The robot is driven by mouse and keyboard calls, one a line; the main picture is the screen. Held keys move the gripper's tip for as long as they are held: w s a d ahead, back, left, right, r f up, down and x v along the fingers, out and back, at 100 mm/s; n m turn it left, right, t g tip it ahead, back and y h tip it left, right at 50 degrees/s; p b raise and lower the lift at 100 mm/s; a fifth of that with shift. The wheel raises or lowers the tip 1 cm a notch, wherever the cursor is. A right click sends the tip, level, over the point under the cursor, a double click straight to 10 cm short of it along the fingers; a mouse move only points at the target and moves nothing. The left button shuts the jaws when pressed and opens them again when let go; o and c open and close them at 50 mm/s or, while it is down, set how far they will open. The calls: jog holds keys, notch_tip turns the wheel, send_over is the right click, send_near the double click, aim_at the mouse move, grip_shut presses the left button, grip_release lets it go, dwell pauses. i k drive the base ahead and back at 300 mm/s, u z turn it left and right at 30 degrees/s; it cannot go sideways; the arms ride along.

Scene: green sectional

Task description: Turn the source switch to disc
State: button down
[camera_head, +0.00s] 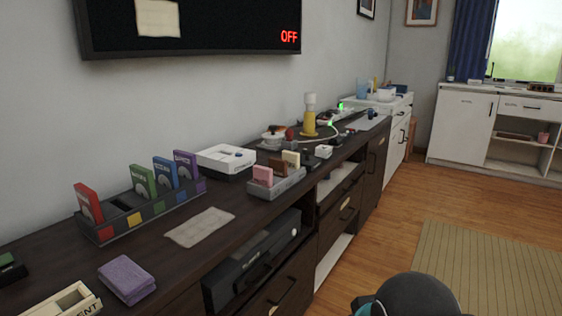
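I cannot pick out a source switch or a "disc" label for sure; the small parts are too small to read. A white box with a dark base (226,160) stands on the dark cabinet and has small dark marks on it. A small white box with a dark spot on top (323,152) sits farther along, near the cabinet's front edge. A black device (252,262) sits in the open front bay of the cabinet. The wall screen (200,27) is dark and shows red "OFF". My gripper is not in view; a dark rounded part of my arm shows at the bottom.
The dark cabinet (60,245) carries a rack of coloured cases (145,212), a grey tray (277,186), a beige cloth (200,227), a folded purple cloth (127,279) and a yellow-white bottle (310,115). Open wood floor (395,218) and a striped rug (490,272) lie to the right.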

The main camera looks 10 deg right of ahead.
aim_at(307, 152)
jog(key=k, duration=1.25)
jog(key=z, duration=0.95)
jog(key=i, duration=2.1)
jog(key=u, duration=0.5)
